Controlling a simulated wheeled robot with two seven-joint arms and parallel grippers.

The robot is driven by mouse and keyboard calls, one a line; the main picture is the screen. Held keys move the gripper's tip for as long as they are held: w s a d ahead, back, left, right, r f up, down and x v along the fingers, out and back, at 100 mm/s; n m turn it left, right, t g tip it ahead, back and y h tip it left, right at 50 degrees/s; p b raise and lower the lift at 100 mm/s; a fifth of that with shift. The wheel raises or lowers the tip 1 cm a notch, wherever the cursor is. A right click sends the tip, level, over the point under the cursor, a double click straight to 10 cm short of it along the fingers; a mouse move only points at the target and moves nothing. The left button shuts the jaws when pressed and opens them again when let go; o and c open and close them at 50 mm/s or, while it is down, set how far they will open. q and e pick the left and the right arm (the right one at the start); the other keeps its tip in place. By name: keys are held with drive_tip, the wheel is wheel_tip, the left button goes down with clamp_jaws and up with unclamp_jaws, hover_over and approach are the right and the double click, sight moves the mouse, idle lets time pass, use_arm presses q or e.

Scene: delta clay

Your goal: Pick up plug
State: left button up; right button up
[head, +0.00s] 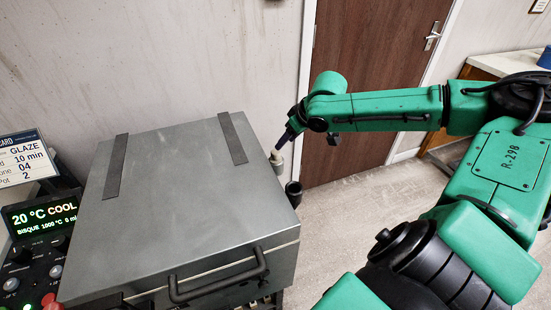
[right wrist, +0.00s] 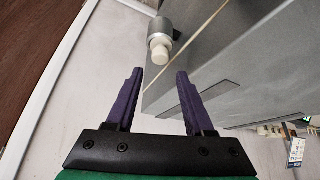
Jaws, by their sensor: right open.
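The plug (right wrist: 158,48) is a small cream-coloured piece set in the end of a grey cylinder (right wrist: 158,28) on the side of the kiln. In the head view the plug (head: 275,156) shows as a small pale spot beside the kiln's right edge. My right gripper (right wrist: 160,75) has two purple fingers, spread apart and empty. The plug lies beyond the fingertips, roughly between them in the picture and apart from them. In the head view the right gripper (head: 283,143) is just above the plug and partly covers that area. My left gripper is not in view.
The grey kiln (head: 190,205) has a closed lid and a front handle (head: 215,283). A black cup-like fitting (head: 293,188) sits on its right side. A control panel (head: 42,213) and a sign (head: 25,158) stand at left. Open floor lies before the brown door (head: 365,60).

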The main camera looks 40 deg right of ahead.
sight(276, 152)
drive_tip(key=x, duration=0.4)
drive_tip(key=shift+w+f+b, duration=0.15)
drive_tip(key=shift+b, duration=0.2)
drive_tip(key=shift+w+a+f, duration=0.1)
drive_tip(key=shift+w+f, duration=0.1)
drive_tip(key=shift+f, duration=0.15)
drive_tip(key=x, duration=0.4)
drive_tip(key=shift+w+f, duration=0.1)
clamp_jaws()
